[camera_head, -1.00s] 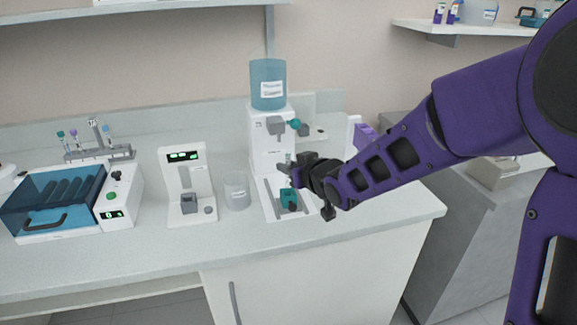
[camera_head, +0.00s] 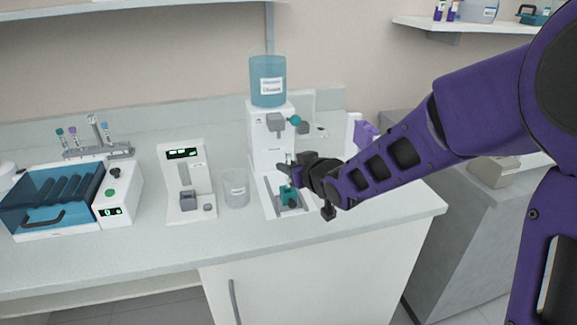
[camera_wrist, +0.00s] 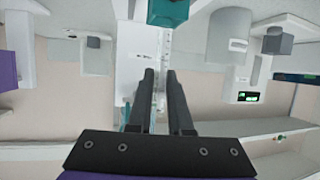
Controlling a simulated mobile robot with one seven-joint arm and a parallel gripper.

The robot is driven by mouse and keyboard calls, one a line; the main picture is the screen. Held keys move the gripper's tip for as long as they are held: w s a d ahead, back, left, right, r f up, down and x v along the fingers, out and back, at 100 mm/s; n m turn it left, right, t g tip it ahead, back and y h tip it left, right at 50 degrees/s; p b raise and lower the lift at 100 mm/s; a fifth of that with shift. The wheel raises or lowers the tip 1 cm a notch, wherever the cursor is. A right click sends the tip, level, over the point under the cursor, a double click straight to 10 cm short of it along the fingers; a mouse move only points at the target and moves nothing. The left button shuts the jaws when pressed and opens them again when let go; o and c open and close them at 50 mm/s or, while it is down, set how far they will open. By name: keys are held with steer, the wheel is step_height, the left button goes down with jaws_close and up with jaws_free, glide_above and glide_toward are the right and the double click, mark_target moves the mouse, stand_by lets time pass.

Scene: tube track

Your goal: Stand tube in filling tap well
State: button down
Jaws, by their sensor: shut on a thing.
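My gripper (camera_head: 284,168) is at the front of the white filling machine (camera_head: 268,155), below its grey tap (camera_head: 276,126) with a teal knob and just above the teal well (camera_head: 289,194) on its base. In the wrist view, my two black fingers (camera_wrist: 160,74) are shut on a thin clear tube (camera_wrist: 164,42). The tube stretches past the fingertips toward the teal well (camera_wrist: 168,11) at the top edge. The tube looks roughly upright. Whether its end is inside the well or only over it, I cannot tell. In the head view my fingers hide most of the tube.
A blue tank (camera_head: 268,82) tops the machine. A clear beaker (camera_head: 236,188) and a white device with a green display (camera_head: 187,182) stand to the left. Farther left are a blue-lidded machine (camera_head: 55,198) and a tube rack (camera_head: 99,152). The front counter is clear.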

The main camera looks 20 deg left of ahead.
steer(key=shift+f, duration=0.2)
steer(key=shift+f+b, duration=0.45)
steer(key=shift+b, duration=0.1)
steer(key=shift+f, duration=0.15)
stand_by(0.3)
steer(key=shift+f+b, duration=0.5)
steer(key=shift+b, duration=0.05)
steer(key=c, duration=0.8)
jaws_free()
steer(key=shift+o, duration=0.2)
steer(key=shift+s+d+r, duration=0.1)
